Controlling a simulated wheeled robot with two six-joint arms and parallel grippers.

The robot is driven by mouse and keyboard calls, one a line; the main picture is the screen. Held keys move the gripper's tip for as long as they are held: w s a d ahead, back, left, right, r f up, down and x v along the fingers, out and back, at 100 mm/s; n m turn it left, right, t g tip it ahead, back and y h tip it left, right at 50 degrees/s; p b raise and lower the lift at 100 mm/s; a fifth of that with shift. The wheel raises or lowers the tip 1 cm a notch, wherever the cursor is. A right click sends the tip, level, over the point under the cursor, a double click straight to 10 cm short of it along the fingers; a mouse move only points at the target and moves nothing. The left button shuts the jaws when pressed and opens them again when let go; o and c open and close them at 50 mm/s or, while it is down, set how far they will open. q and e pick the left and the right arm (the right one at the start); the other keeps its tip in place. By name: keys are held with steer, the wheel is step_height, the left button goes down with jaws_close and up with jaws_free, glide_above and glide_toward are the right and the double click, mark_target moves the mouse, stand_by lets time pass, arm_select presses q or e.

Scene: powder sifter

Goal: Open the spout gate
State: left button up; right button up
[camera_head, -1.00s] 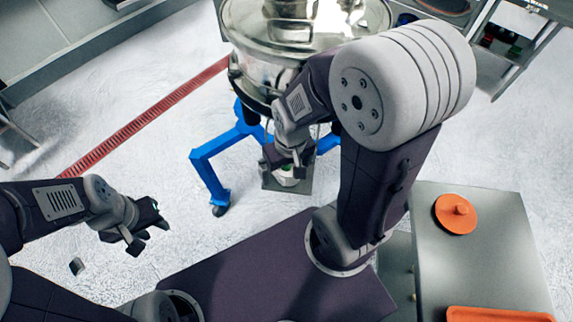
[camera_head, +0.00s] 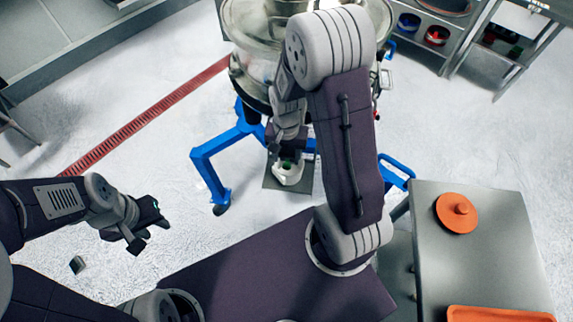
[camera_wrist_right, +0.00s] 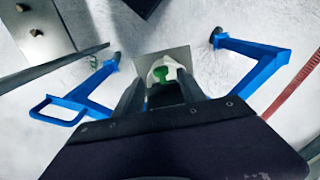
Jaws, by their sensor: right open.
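The powder sifter (camera_head: 255,88) is a shiny steel drum on a blue wheeled frame (camera_head: 208,160) at the top middle of the head view. My right arm covers part of it, and I cannot make out the spout gate. My right gripper (camera_wrist_right: 160,88) is open below the drum's front side. Between its fingers, in the right wrist view, shows a white container (camera_wrist_right: 165,65) with a green part (camera_wrist_right: 162,74). The container also shows in the head view (camera_head: 288,173), just below the right gripper. My left gripper (camera_head: 148,224) is open and empty, well left of the sifter.
A grey plate (camera_head: 270,185) lies under the white container. A steel table (camera_head: 480,265) at the right holds an orange lid (camera_head: 457,213) and an orange tray (camera_head: 500,314). A red floor strip (camera_head: 145,115) runs left of the sifter. The floor at left is mostly clear.

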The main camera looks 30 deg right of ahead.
mark_target(286, 165)
step_height(286, 165, down, 6)
steer(key=shift+r+b, duration=0.25)
steer(key=shift+b, duration=0.05)
steer(key=shift+w, duration=0.1)
jaws_close()
stand_by(1.2)
